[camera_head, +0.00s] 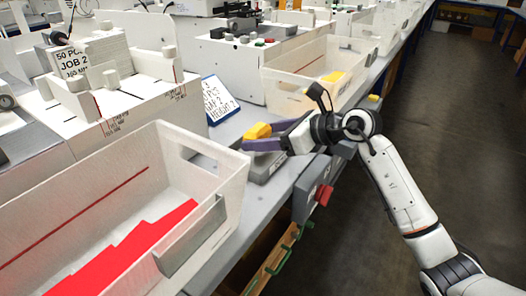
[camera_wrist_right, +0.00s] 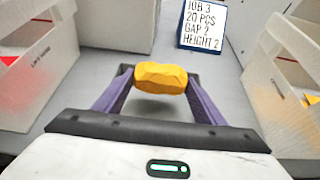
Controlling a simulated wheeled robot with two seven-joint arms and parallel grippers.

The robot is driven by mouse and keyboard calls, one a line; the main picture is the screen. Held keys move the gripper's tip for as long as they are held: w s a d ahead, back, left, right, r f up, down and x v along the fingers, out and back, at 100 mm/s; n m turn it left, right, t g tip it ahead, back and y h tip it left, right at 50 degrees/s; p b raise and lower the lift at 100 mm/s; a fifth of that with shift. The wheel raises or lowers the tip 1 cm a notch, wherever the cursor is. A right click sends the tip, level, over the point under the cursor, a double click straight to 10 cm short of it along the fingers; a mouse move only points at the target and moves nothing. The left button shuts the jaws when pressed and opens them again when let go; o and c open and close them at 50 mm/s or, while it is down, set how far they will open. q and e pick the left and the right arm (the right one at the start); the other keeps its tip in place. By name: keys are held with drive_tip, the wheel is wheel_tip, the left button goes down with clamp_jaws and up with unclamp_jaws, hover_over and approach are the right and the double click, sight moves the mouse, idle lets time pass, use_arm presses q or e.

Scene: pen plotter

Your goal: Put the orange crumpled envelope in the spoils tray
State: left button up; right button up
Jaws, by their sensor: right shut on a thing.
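The orange crumpled envelope (camera_head: 257,131) is a yellow-orange lump between the fingers of my right gripper (camera_head: 264,141). It also shows in the right wrist view (camera_wrist_right: 160,76), where the purple fingers of the right gripper (camera_wrist_right: 160,84) touch it on both sides. The envelope is held over a low grey flat piece (camera_head: 262,168) at the bench's front edge, and a gap seems to show beneath it. No label marks a spoils tray, so I cannot tell whether this grey piece is it. My left gripper is out of view.
A white crate (camera_head: 232,178) with red sheets stands at near left. Another white crate (camera_head: 299,88) with yellow contents stands beyond the gripper. A job sign (camera_head: 218,100) stands between them, behind the envelope. A red knob (camera_head: 324,195) juts from the bench front.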

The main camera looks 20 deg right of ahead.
sight(264, 159)
drive_tip(key=shift+f+b, duration=0.3)
drive_tip(key=shift+f, duration=1.7)
drive_tip(key=shift+f, duration=0.15)
drive_tip(key=o, duration=1)
drive_tip(key=shift+r, duration=0.2)
drive_tip(key=v, duration=1.2)
drive_tip(key=shift+f+p, duration=0.15)
drive_tip(key=shift+p, duration=0.2)
